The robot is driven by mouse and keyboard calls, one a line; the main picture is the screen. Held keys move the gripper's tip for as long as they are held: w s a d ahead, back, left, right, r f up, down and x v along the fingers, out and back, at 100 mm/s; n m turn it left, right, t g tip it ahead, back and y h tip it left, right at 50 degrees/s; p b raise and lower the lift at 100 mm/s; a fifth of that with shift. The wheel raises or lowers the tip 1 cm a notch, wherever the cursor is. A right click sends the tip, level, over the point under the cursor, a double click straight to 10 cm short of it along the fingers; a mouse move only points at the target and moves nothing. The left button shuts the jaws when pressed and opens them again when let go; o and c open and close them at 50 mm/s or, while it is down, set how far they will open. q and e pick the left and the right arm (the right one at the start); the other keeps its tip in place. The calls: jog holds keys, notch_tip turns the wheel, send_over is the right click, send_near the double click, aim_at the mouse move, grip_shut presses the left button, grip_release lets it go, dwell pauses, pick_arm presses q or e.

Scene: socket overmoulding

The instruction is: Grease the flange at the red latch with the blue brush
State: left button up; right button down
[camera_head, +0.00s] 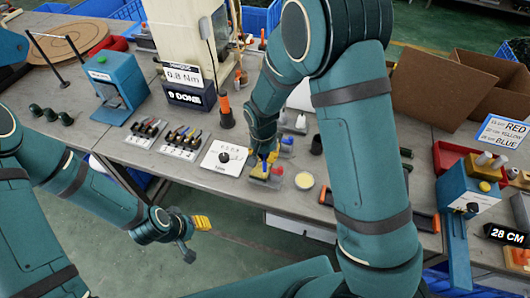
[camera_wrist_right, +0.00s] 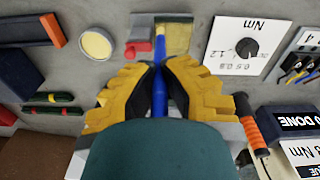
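My right gripper (camera_wrist_right: 159,72) has its yellow fingers closed around the blue brush (camera_wrist_right: 160,95), whose handle shows between them in the right wrist view. The brush's far end reaches the socket part with the red latch (camera_wrist_right: 138,48) and a dull yellow block (camera_wrist_right: 173,39); I cannot tell whether the bristles touch it. In the head view my right gripper (camera_head: 264,160) hangs over this part and hides much of it; red (camera_head: 277,170) shows beside the fingers. The flange itself is not clear. My left gripper (camera_head: 202,223) is in front of the bench, away from the parts; its finger opening is unclear.
A round tub of pale yellow paste (camera_head: 304,180) stands right of the part. A white dial plate (camera_head: 222,158) lies to its left, and an orange-handled tool (camera_head: 225,112) stands behind. A red bin (camera_head: 452,158) is right.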

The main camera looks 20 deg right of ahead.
jog(key=shift+w+d, duration=0.1)
jog(key=shift+w+d, duration=0.4)
jog(key=shift+w, duration=0.25)
jog(key=shift+s, duration=0.1)
jog(key=shift+s+a+f, duration=0.1)
jog(key=shift+s+a, duration=0.4)
jog(key=shift+s, duration=0.2)
notch_tip(320, 180, up, 3)
jog(key=shift+r+p, duration=0.1)
jog(key=shift+p, duration=0.9)
